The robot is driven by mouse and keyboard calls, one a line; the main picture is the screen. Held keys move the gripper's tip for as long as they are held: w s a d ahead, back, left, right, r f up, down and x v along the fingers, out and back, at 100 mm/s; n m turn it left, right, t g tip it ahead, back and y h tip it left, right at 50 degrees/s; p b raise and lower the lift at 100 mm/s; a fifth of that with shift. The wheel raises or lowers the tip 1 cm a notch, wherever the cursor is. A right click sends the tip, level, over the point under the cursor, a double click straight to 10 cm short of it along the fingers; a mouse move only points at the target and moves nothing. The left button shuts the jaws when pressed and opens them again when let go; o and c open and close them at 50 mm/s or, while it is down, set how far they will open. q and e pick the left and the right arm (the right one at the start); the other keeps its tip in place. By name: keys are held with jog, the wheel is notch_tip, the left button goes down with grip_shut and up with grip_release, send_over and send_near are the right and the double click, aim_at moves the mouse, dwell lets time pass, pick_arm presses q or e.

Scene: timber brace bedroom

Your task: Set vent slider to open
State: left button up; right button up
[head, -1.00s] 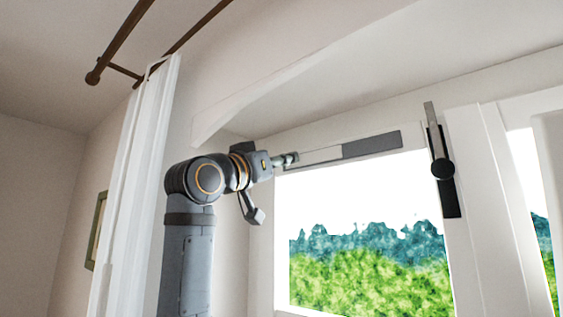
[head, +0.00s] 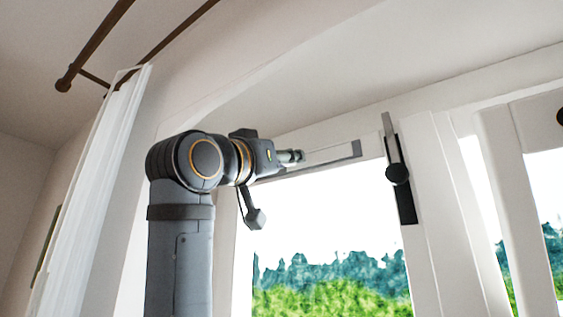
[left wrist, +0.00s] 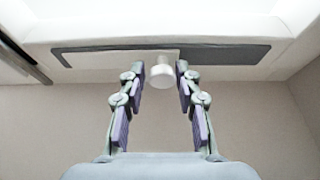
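The vent slider is a pale cover strip (head: 328,154) on a dark grey base strip (head: 356,148) above the window. In the left wrist view the cover (left wrist: 110,61) lies over one part of the base, and bare grey base (left wrist: 225,54) shows to the right. A white round knob (left wrist: 161,71) stands out from the strip. My left gripper (left wrist: 160,72) has its fingers apart, one on each side of the knob. The right finger is very close to it; contact is unclear. In the head view the fingers (head: 291,156) are at the vent's left part. My right gripper is not in view.
A black latch with a round knob (head: 397,174) is on the frame right of the vent. A white curtain (head: 95,190) hangs from a brown rod (head: 160,45) at left. The window pane (head: 330,240) lies below the vent.

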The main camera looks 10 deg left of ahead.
pick_arm(q)
jog(key=shift+o, duration=1.3)
jog(key=shift+s+d, duration=0.15)
jog(key=v, duration=1.2)
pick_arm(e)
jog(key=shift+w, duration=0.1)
